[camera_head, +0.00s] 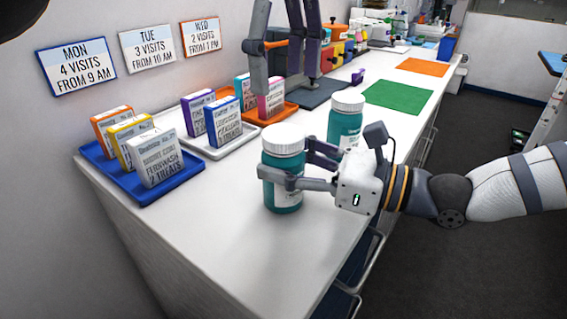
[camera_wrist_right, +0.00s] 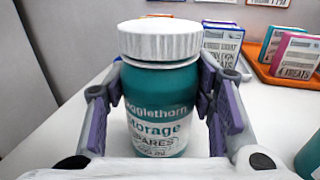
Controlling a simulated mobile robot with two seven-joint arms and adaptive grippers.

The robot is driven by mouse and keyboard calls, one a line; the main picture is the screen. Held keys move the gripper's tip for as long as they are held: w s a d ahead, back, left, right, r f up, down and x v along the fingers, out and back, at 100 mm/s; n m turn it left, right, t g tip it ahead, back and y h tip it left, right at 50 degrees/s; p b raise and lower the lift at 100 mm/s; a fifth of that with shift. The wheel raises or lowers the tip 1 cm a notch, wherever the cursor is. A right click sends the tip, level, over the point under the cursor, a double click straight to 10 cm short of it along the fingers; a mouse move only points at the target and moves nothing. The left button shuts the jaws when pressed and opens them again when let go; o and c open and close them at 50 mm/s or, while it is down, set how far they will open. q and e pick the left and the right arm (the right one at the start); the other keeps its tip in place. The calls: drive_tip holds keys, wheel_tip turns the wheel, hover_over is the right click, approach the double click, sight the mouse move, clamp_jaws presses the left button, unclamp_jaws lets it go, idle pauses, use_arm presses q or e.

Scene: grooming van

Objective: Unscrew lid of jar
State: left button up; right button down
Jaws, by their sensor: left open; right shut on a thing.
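A teal jar (camera_head: 283,197) with a white lid (camera_head: 283,139) stands upright on the counter, the lid seated on top. My right gripper (camera_head: 288,172) is shut around the jar's body below the lid. In the right wrist view the jar (camera_wrist_right: 160,112) sits between the fingers with its label facing me, and the white lid (camera_wrist_right: 160,40) is clear of them. A second teal jar (camera_head: 345,125) with a white lid stands just behind, partly hidden by my right gripper. My left gripper (camera_head: 286,82) is open and empty, above and behind the jars, pointing down.
The white counter (camera_head: 240,240) is clear in front of the held jar. A blue tray (camera_head: 120,180), a white tray (camera_head: 222,144) and an orange tray (camera_head: 275,118) hold small boxes along the wall. Green (camera_head: 398,97) and orange (camera_head: 422,67) mats lie farther back.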

sight(284, 133)
use_arm(q)
drive_tip(key=m, duration=1.3)
drive_tip(key=shift+m, duration=0.3)
wheel_tip(284, 133, down, 8)
